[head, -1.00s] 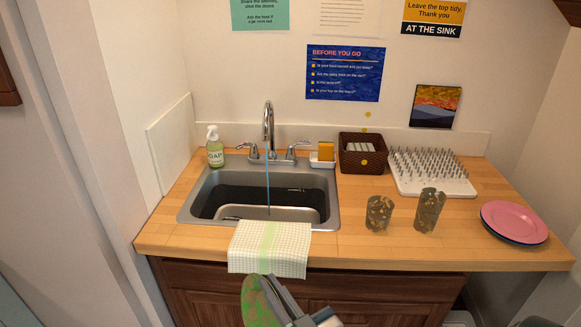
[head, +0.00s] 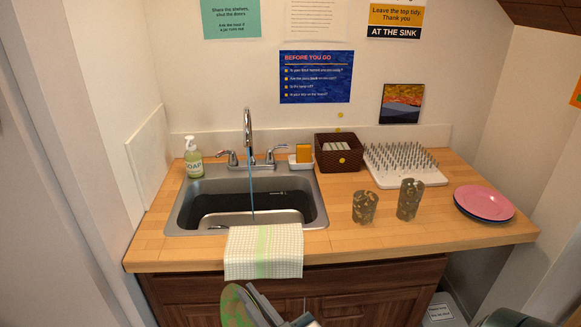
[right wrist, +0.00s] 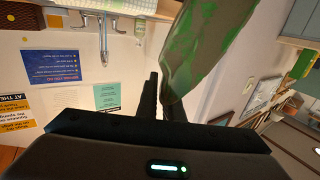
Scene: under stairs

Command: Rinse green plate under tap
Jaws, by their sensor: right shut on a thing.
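My right gripper (head: 256,298) is shut on the green plate (head: 234,306), low in front of the counter. The plate is tilted nearly on edge and has brownish patches; its lower part is cut off by the head view. In the right wrist view the plate (right wrist: 203,45) stands out from the fingers (right wrist: 160,95). The tap (head: 247,130) stands behind the sink (head: 180,211). A thin blue stream of water (head: 252,185) falls from it into the basin. The plate is well in front of the stream. My left gripper is not in view.
A checked towel (head: 264,252) hangs over the front edge. A soap bottle (head: 193,160) is left of the tap. Two patchy tumblers (head: 365,208), a basket (head: 338,155), a spiked drying rack (head: 405,182) and a pink plate (head: 485,202) are on the right. Counter front right is bare.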

